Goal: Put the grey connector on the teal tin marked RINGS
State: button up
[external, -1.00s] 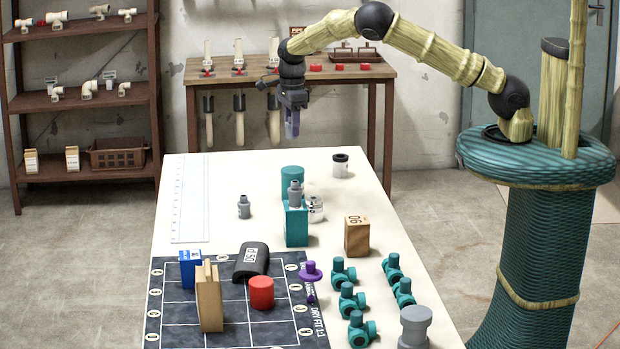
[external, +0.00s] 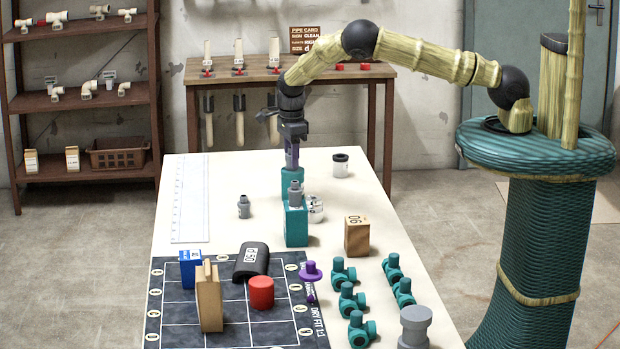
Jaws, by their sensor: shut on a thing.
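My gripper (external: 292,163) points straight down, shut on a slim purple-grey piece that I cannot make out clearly. Its lower end is at the top of a teal round tin (external: 287,184); I cannot tell whether it touches. A teal square block (external: 296,227) stands in front of that tin and hides its lower part. A grey connector (external: 295,193) stands upright on the teal block. Another grey connector (external: 244,208) stands on the table to the left. I cannot read RINGS on either teal thing.
A white-and-grey piece (external: 316,210) and a wooden block marked 06 (external: 357,237) stand right of the teal block. A black-topped white jar (external: 340,166) stands behind. Several teal valves (external: 353,299) and a dark mat (external: 180,312) with blocks fill the front. The table's left middle is mostly clear.

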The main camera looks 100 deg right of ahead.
jog(key=shift+a, duration=0.15)
jog(key=shift+s, duration=0.1)
jog(key=shift+f, duration=0.1)
jog(key=o, duration=1)
jog(key=shift+c, duration=0.2)
notch_tip(320, 180, up, 12)
jog(key=shift+r+b, duration=0.2)
jog(key=shift+b, duration=1.05)
